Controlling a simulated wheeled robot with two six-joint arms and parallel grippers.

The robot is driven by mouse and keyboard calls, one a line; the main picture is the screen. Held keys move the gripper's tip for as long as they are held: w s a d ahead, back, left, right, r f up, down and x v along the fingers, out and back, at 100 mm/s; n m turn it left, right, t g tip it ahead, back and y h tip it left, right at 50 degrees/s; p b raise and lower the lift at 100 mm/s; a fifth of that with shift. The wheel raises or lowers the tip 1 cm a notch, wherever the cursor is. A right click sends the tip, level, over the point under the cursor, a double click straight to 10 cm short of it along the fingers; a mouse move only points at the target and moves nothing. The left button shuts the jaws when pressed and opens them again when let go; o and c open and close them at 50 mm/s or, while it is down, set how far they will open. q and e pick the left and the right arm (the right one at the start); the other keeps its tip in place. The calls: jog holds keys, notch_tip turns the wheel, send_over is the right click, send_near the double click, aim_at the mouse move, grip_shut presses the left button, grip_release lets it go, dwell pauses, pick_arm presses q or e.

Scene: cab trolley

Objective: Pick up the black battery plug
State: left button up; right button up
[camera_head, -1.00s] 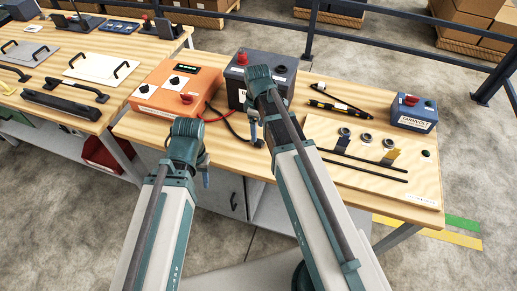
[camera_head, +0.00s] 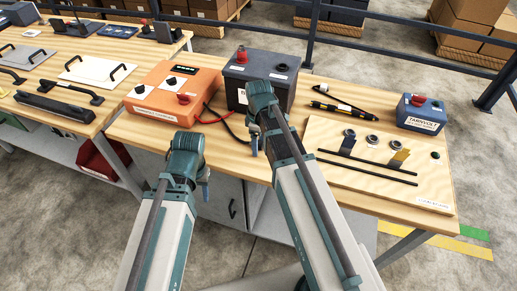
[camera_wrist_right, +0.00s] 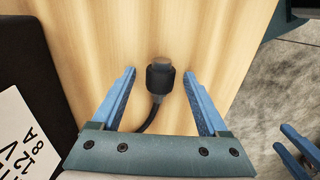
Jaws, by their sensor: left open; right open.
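The black battery plug (camera_wrist_right: 161,76) lies on the wooden bench top in the right wrist view, its black cable curving away below it. My right gripper (camera_wrist_right: 159,72) is open, with its blue fingers on either side of the plug and visible gaps to both. Whether the fingers are at the plug's height, I cannot tell. In the head view my right gripper (camera_head: 254,146) points down near the bench's front edge, and the plug is hidden by the arm. My left gripper (camera_head: 206,192) is open and empty, in front of the bench; its blue fingers also show in the right wrist view (camera_wrist_right: 298,152).
An orange charger (camera_head: 165,105) with red and black cables stands left of a dark battery (camera_head: 238,78). A wooden board (camera_head: 330,180) with tools lies to the right, with a blue box (camera_head: 421,116) behind it. Another bench (camera_head: 22,101) stands at left.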

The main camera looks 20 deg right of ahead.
jog(key=shift+r, duration=0.1)
jog(key=shift+c, duration=0.2)
grip_shut()
jog(key=shift+r+p, duration=0.5)
jog(key=shift+p, duration=0.1)
notch_tip(320, 180, up, 3)
jog(key=p, duration=0.2)
jog(key=shift+f+p, duration=0.1)
jog(key=shift+p, duration=0.25)
jog(key=s+a+r+p, duration=0.1)
jog(key=s+a, duration=0.8)
jog(key=s, duration=0.4)
jog(key=shift+a, duration=0.25)
